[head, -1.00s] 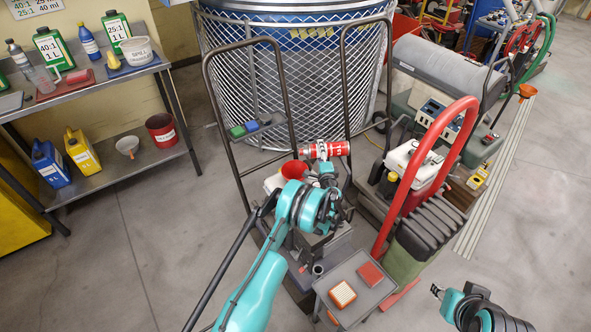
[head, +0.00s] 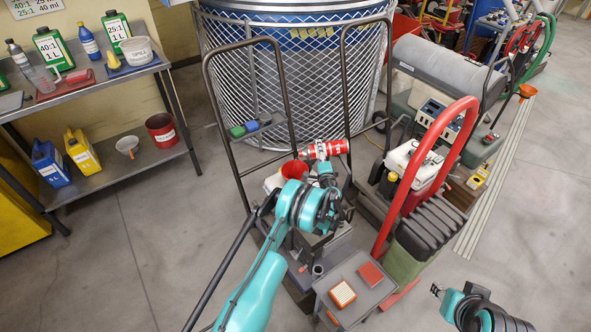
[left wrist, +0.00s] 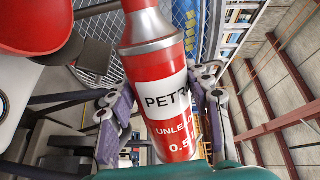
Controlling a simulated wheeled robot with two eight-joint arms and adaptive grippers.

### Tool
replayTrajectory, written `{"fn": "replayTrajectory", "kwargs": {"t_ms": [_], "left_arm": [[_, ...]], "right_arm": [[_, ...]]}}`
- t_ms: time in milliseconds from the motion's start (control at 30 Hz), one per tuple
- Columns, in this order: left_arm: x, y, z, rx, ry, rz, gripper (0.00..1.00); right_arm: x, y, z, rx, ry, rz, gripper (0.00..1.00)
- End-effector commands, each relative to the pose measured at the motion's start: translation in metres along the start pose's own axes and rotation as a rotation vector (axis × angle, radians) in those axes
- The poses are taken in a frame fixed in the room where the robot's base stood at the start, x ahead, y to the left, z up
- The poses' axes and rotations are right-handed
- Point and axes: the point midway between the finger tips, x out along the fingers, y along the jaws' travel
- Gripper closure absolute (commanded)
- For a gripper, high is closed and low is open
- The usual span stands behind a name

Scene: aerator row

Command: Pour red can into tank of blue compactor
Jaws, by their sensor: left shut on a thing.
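The red can (head: 325,149), labelled petrol unleaded, lies nearly level with its neck end to the left and slightly lower. My left gripper (left wrist: 165,105) is shut around its body; the can fills the middle of the left wrist view (left wrist: 170,95). A red funnel (head: 294,170) stands just below and left of the can's neck in the head view, on a whitish tank (head: 273,182). The funnel also shows at the upper left of the wrist view (left wrist: 40,22). My left arm hides much of the machine below. No liquid stream shows. My right gripper (head: 437,290) is low at right, apart from everything.
A dark trolley frame (head: 209,85) rises around the machine, before a large mesh cage (head: 290,75). A red-handled machine (head: 440,140) stands close at right. A small grey tray (head: 340,312) holds two filter pads in front. The floor at left is clear.

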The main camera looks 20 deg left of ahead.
Motion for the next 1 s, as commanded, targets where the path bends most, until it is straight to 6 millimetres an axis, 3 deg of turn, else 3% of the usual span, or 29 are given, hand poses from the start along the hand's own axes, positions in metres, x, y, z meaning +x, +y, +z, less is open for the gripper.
{"fn": "replayTrajectory", "kwargs": {"t_ms": [1000], "left_arm": [[-0.002,0.002,-0.014,-0.004,0.000,0.000,0.84]], "right_arm": [[0.000,0.000,0.000,0.000,0.000,0.000,0.67]]}}
